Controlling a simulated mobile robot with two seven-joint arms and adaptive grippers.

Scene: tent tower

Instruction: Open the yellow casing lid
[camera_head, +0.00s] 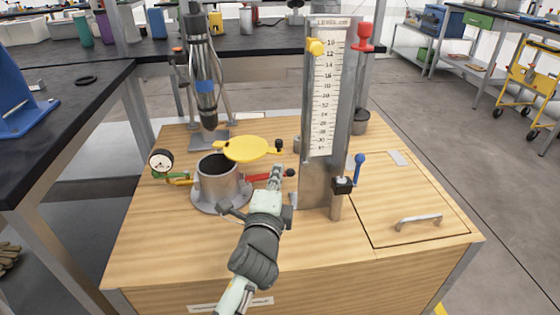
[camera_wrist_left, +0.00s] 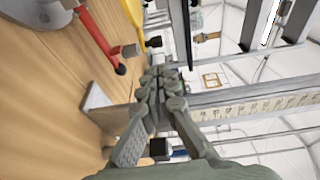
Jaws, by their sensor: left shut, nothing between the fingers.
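The yellow casing lid (camera_head: 247,149) is a round plate at the upper right of the grey cylindrical casing (camera_head: 219,187). The casing's dark opening shows at the lid's left, so the lid does not cover all of it. A black knob (camera_head: 278,146) is at the lid's right end and also shows in the left wrist view (camera_wrist_left: 153,41). My left gripper (camera_head: 277,173) is shut and empty, just below and right of the lid. In the left wrist view its fingers (camera_wrist_left: 165,82) are together, with a gap to the knob. My right gripper is in neither view.
A red lever (camera_head: 262,177) with a black end lies close to my left gripper. A tall scale panel (camera_head: 322,95) stands right of it, with a blue-handled lever (camera_head: 359,168) beside. A gauge (camera_head: 161,160) is left of the casing. The wooden table's (camera_head: 150,250) front left is clear.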

